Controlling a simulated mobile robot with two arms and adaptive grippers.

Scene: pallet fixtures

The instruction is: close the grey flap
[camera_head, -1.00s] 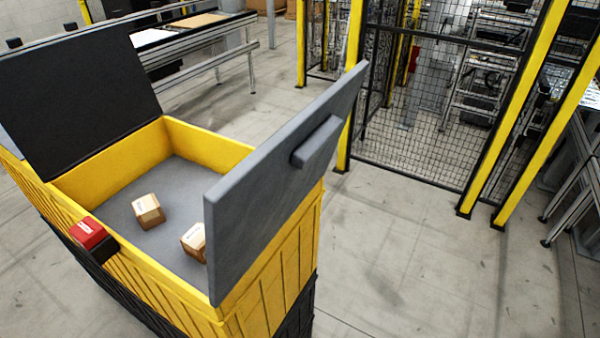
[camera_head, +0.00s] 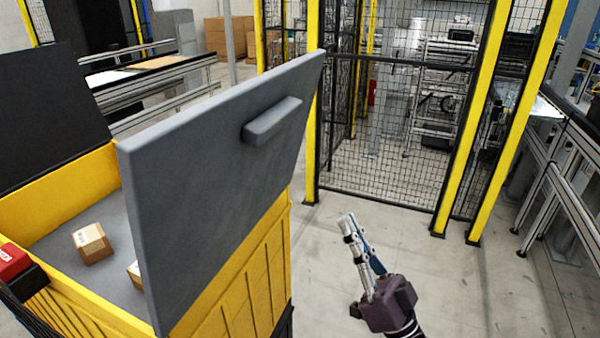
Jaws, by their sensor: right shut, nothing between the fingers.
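The grey flap (camera_head: 210,195) stands raised and open on the right side of the yellow crate (camera_head: 258,282). It leans a little outward to the right and has a grey bar handle (camera_head: 271,119) on its outer face. My right gripper (camera_head: 347,226) is to the right of the flap, over the floor, apart from it, pointing up and to the left. Its fingers are together and empty. My left gripper does not show.
A black flap (camera_head: 48,120) stands open on the crate's left side. A small cardboard box (camera_head: 91,243) lies inside, and another is partly hidden by the grey flap. A red block (camera_head: 12,262) sits at the front wall. A yellow-framed mesh fence (camera_head: 390,130) stands behind; floor at right is clear.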

